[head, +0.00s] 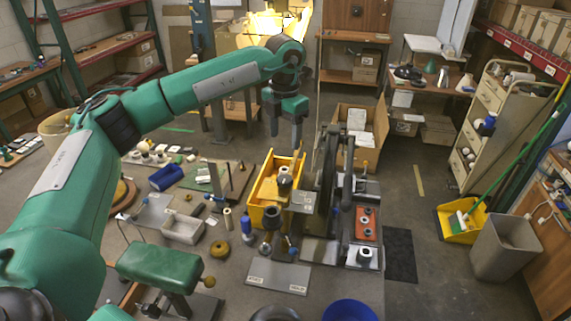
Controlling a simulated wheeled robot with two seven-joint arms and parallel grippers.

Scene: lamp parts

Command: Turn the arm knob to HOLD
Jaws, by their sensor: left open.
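My left gripper (286,138) hangs fingers down at the upper middle of the head view. It is open, with nothing visible between its fingers, above and behind the yellow bin (264,214). A grey plate (277,279) with two small labels lies at the front middle; the lettering is too small to read surely. Just behind it stands a dark fixture with a round top (268,238) and a small blue-tipped part (292,252). I cannot tell which part is the arm knob or how it is set. The gripper is well apart from these parts.
A tall dark metal frame (325,190) stands right of the bin, close to the gripper. A white tray (182,229), a green padded block (160,265) and a blue bowl (350,310) lie around the front. Open floor lies at right, before the grey waste bin (505,248).

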